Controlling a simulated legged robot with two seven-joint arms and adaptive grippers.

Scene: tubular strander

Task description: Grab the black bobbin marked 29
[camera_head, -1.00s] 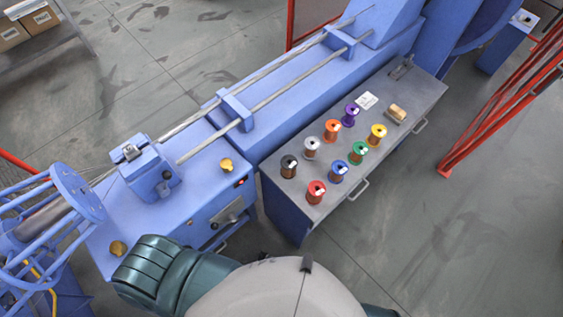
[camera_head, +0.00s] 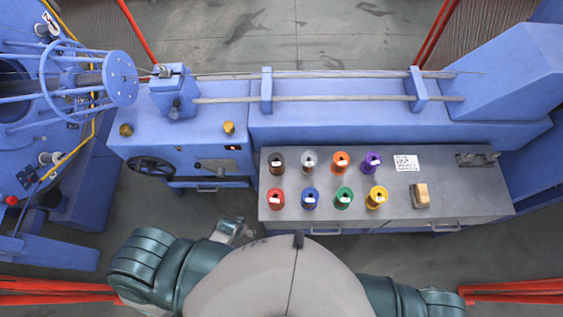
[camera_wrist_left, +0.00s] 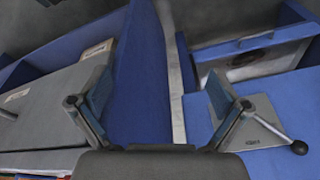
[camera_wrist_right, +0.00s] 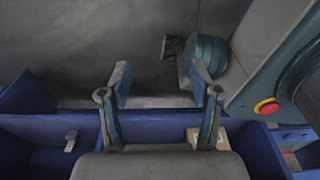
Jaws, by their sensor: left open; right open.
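The black bobbin (camera_head: 276,163) stands upright at the left end of the back row on the grey bench top (camera_head: 440,195). A white tag shows on it, but its number is too small to read. The grey bobbin (camera_head: 308,162) is to its right and the red bobbin (camera_head: 276,198) is in front of it. My left gripper (camera_wrist_left: 160,85) is open and empty. In its wrist view it faces blue panels, with no black bobbin visible. My right gripper (camera_wrist_right: 160,72) is open and empty, over blue metalwork and floor. Neither gripper is at the black bobbin.
Orange (camera_head: 340,162), purple (camera_head: 371,162), blue (camera_head: 309,198), green (camera_head: 343,198) and yellow (camera_head: 376,197) bobbins share the bench. A tan block (camera_head: 420,195) and a label sheet (camera_head: 406,162) lie right of them. The blue machine (camera_head: 350,125) runs behind. A handwheel (camera_head: 151,166) is left.

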